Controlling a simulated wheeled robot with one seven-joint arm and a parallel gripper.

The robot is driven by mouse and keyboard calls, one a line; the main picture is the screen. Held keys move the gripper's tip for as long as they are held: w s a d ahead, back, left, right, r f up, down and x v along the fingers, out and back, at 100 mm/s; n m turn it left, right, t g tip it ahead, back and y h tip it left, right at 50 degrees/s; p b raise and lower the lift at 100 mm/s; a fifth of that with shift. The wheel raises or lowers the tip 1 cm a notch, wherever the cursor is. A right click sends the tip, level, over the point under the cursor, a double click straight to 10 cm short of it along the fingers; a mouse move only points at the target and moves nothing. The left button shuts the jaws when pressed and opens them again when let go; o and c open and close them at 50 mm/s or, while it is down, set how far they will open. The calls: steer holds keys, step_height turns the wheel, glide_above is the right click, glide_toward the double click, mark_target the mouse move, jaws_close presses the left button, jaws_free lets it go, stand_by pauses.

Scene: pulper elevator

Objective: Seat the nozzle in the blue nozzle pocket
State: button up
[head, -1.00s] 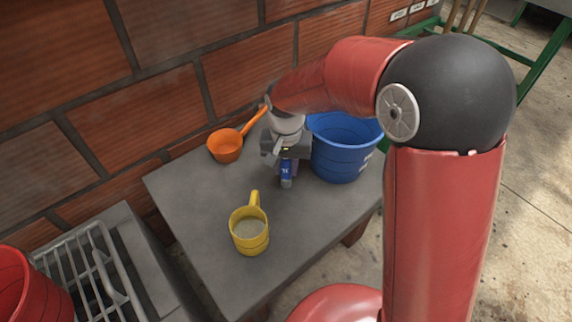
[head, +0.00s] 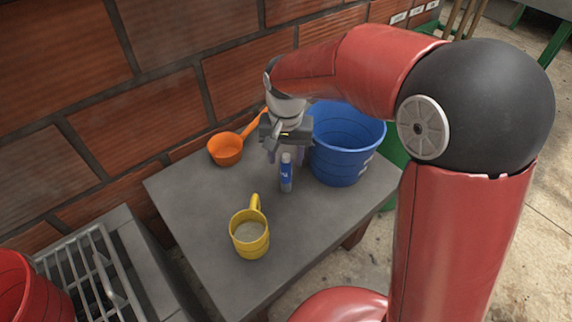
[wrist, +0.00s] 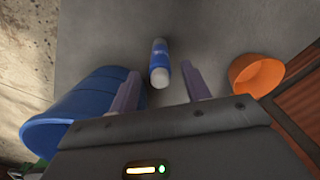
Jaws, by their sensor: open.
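A small blue and white cylinder (head: 286,174) stands upright on the grey table (head: 205,210) in the head view. In the wrist view the cylinder (wrist: 160,64) lies in line with the gap between my fingers. My gripper (head: 286,155) is open and empty, above and behind the cylinder. Both fingers also show in the wrist view (wrist: 160,72), one on each side of the cylinder, apart from it. I cannot tell whether this cylinder is the nozzle. No blue nozzle pocket can be made out; the large blue thing is a bucket (head: 345,155).
The blue bucket stands close on the right of my gripper. An orange ladle (head: 225,150) lies at the back left by the brick wall. A yellow mug (head: 249,240) stands nearer the front. The table's left part is clear.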

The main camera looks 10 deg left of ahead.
step_height(320, 180, up, 6)
steer(key=shift+r, duration=0.2)
steer(key=shift+d+r, duration=0.2)
steer(key=s+d+r+t, duration=0.2)
steer(key=s+d, duration=0.3)
steer(key=d, duration=0.4)
steer(key=s+d+r+t, duration=0.1)
steer(key=s+d+r, duration=0.3)
steer(key=d, duration=0.5)
steer(key=shift+s+d+m+t, duration=0.35)
steer(key=shift+s+m+t, duration=0.05)
steer(key=shift+s, duration=0.1)
steer(key=shift+o, duration=0.2)
steer(key=s+d+f+t, duration=0.1)
steer(key=s+d, duration=0.4)
steer(key=s, duration=0.1)
steer(key=shift+s+f+t, duration=0.15)
steer(key=shift+f+t, duration=0.1)
steer(key=shift+t, duration=0.15)
steer(key=shift+s+f, duration=0.1)
steer(key=shift+f, duration=0.05)
